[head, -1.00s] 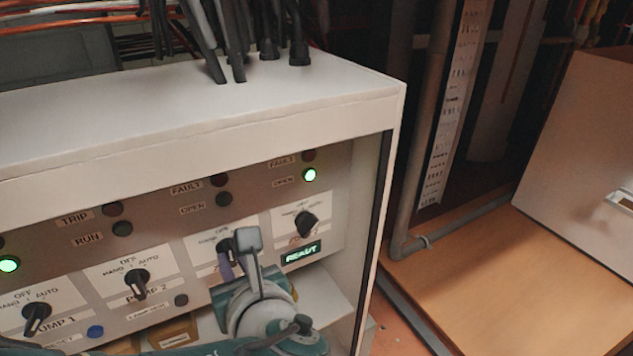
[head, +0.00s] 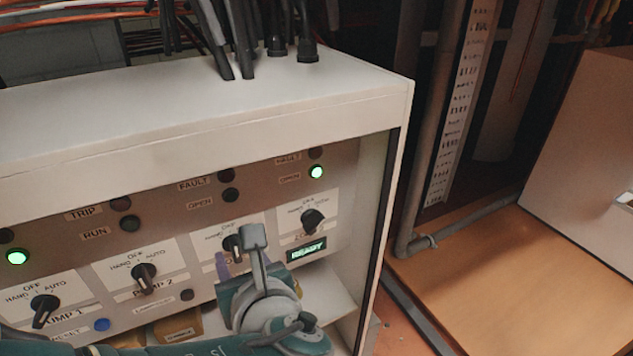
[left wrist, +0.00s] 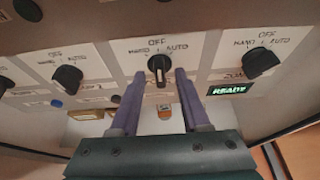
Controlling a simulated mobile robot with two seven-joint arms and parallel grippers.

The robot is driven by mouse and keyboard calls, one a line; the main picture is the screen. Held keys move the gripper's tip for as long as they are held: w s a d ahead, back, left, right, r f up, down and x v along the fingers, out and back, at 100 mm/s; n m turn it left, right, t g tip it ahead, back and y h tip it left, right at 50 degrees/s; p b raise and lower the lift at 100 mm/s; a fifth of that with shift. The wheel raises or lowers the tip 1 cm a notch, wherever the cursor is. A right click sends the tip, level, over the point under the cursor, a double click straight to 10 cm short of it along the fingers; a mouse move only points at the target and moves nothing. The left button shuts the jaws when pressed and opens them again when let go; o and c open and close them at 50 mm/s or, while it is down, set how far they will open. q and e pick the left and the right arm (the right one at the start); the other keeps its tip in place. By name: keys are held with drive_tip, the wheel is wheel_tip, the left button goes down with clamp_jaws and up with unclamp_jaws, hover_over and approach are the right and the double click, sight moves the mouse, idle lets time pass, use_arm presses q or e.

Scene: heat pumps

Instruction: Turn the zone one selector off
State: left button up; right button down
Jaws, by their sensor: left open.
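The zone one selector is a black knob (head: 232,244) on a white plate, third from the left on the cabinet's control panel. In the head view my left gripper (head: 238,250) partly covers it and its lower label. In the left wrist view the same knob (left wrist: 158,68) is near the middle, below the OFF, HAND and AUTO marks. The purple fingers of my left gripper (left wrist: 160,77) are open, one on each side of the knob's lower part. I cannot tell whether they touch it or which mark it points at. My right gripper is not in view.
Another selector (head: 312,220) stands to the right, above a lit READY display (head: 306,249). The pump 2 selector (head: 144,277) and pump 1 selector (head: 45,309) are to the left. A green OPEN lamp (head: 316,172) is lit at upper right. Cables (head: 240,40) enter the cabinet top.

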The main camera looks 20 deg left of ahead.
use_arm(q)
drive_tip(key=shift+s+d+r, duration=0.2)
drive_tip(key=shift+d, duration=0.05)
drive_tip(key=p+v, duration=0.4)
drive_tip(key=v, duration=0.5)
drive_tip(key=shift+s+d, duration=0.1)
drive_tip(key=shift+s, duration=0.1)
